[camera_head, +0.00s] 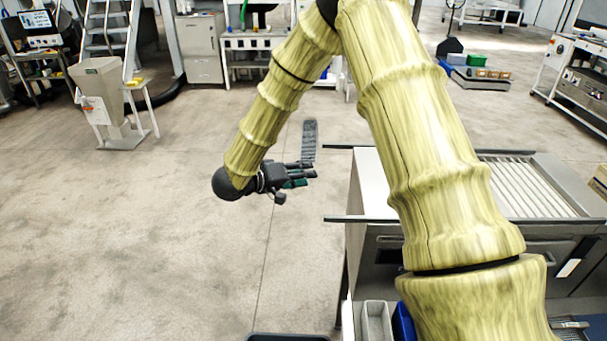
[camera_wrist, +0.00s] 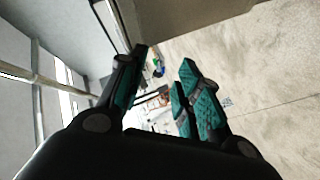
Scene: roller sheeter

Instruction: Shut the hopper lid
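The roller sheeter (camera_head: 370,183) stands at the right in the head view, partly hidden behind my arm. Its top has a pale side panel and a bed of parallel light slats or rollers (camera_head: 525,188). I cannot make out for certain which part is the hopper lid, or whether it stands open. My gripper (camera_head: 303,174) is in the air left of the machine, fingers pointing right toward it, apart from it. In the wrist view my gripper (camera_wrist: 163,62) has its teal-padded fingers spread, with nothing between them.
Two dark bars (camera_head: 345,219) jut left from the machine. Grey and blue bins (camera_head: 376,322) sit at its lower front. A grey funnel-shaped stand (camera_head: 105,100) is at the far left. A dark strip (camera_head: 309,140) appears behind my gripper. The floor at left is clear.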

